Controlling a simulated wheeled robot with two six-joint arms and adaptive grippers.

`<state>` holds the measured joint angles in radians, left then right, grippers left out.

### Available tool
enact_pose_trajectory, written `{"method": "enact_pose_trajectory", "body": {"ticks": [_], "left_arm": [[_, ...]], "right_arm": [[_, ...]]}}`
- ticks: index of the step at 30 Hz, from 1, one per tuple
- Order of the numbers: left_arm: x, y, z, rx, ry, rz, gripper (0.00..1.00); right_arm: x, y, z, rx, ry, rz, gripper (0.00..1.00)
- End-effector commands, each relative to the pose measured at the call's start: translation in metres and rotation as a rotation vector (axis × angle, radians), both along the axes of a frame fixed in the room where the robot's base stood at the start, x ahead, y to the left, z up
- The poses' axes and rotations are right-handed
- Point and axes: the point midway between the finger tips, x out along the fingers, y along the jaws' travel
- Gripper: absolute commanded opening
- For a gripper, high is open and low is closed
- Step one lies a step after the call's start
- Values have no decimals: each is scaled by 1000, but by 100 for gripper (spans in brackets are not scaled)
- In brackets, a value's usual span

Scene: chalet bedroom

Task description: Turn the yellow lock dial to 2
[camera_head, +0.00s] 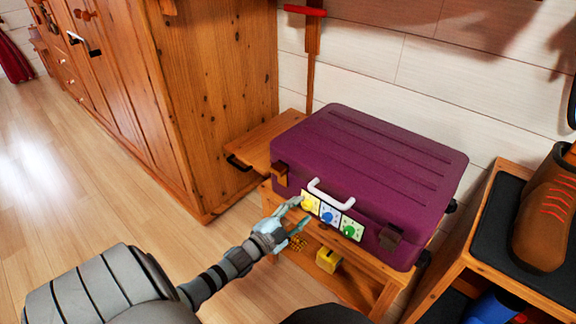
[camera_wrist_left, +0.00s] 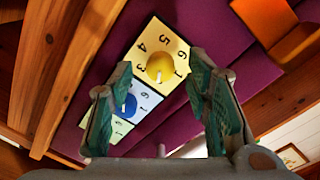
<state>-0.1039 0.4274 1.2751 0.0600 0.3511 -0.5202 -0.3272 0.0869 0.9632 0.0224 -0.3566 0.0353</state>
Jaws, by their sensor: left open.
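The purple suitcase (camera_head: 375,160) lies on a wooden bench, with a white handle (camera_head: 330,190) on its front. Its front carries three dials: the yellow lock dial (camera_head: 309,203) at left, the blue dial (camera_head: 328,215) in the middle and the green dial (camera_head: 350,230) at right. My left gripper (camera_head: 296,220) is open just in front of the yellow dial. In the left wrist view the yellow dial (camera_wrist_left: 160,67) shows ahead of the open left gripper (camera_wrist_left: 157,90), apart from both fingers. Numbers such as 3, 4, 5 and 6 ring its knob; its setting is unclear. My right gripper is not in view.
A tall wooden wardrobe (camera_head: 215,100) stands at the left. A small yellow box (camera_head: 328,260) sits on the bench's lower shelf. At the right, a shoe rack (camera_head: 480,250) holds a brown boot (camera_head: 546,210). The floor at left is clear.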

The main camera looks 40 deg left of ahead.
Motion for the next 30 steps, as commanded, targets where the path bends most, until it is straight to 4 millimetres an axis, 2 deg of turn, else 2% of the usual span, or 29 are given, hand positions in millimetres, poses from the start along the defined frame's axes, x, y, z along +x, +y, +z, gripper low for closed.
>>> {"method": "enact_pose_trajectory", "body": {"ticks": [6, 9, 12, 30], "left_arm": [[-61, 0, 2, 1, 5, -3, 45], [-84, 0, 3, 1, 5, -2, 45], [-97, 0, 4, 0, 3, -1, 45], [-101, 0, 4, -4, 1, 0, 45]], "right_arm": [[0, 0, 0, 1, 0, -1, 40], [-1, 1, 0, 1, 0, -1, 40], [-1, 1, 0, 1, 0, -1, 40], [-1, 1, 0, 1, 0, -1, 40]]}}
